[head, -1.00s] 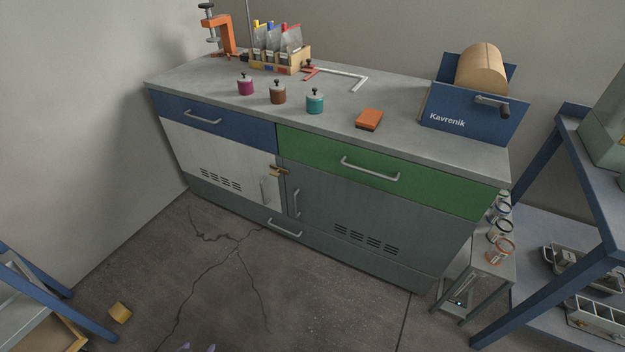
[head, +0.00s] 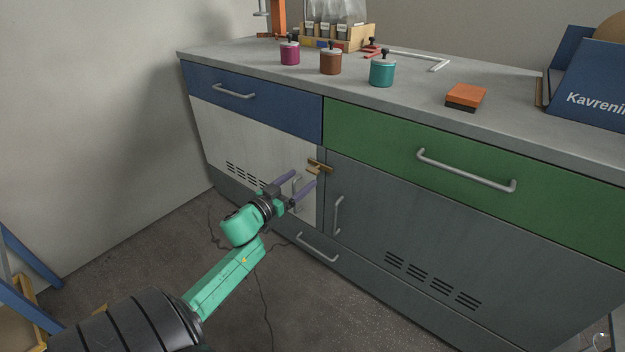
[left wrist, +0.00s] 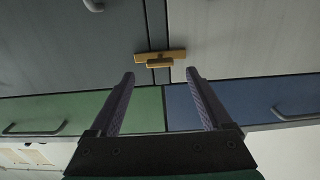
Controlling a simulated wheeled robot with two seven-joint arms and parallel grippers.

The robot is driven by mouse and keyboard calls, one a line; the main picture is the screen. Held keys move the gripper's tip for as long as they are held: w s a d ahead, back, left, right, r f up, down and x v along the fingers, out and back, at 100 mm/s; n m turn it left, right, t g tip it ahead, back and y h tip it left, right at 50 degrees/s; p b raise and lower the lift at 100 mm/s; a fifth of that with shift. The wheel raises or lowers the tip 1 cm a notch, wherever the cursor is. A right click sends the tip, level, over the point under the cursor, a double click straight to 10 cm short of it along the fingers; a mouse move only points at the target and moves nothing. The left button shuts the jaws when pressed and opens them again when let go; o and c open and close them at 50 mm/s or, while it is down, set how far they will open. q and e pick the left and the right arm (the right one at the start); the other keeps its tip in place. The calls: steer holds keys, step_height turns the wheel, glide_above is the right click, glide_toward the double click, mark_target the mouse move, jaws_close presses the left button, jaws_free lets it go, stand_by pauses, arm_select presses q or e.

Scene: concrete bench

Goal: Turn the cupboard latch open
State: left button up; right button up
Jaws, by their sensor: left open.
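The brass cupboard latch (head: 319,166) sits at the top of the seam between the white door (head: 240,143) and the grey door (head: 400,213). It lies across the seam in the head view. In the left wrist view the latch (left wrist: 160,57) lies crosswise over the seam, just beyond my fingertips. My left gripper (head: 303,179) is open and empty in front of the white door, close to the latch; its two purple fingers also show in the left wrist view (left wrist: 160,75). It appears apart from the latch. The white door's handle is partly hidden behind the fingers. My right gripper is not in view.
A blue drawer (head: 250,100) and a green drawer (head: 430,176) with bar handles are above the doors. The grey door has its own handle (head: 338,215). Several small items stand on the benchtop (head: 420,95).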

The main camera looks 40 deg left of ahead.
mark_target(311, 172)
arm_select(q)
steer(key=w+b, duration=0.1)
steer(key=w, duration=0.4)
jaws_close()
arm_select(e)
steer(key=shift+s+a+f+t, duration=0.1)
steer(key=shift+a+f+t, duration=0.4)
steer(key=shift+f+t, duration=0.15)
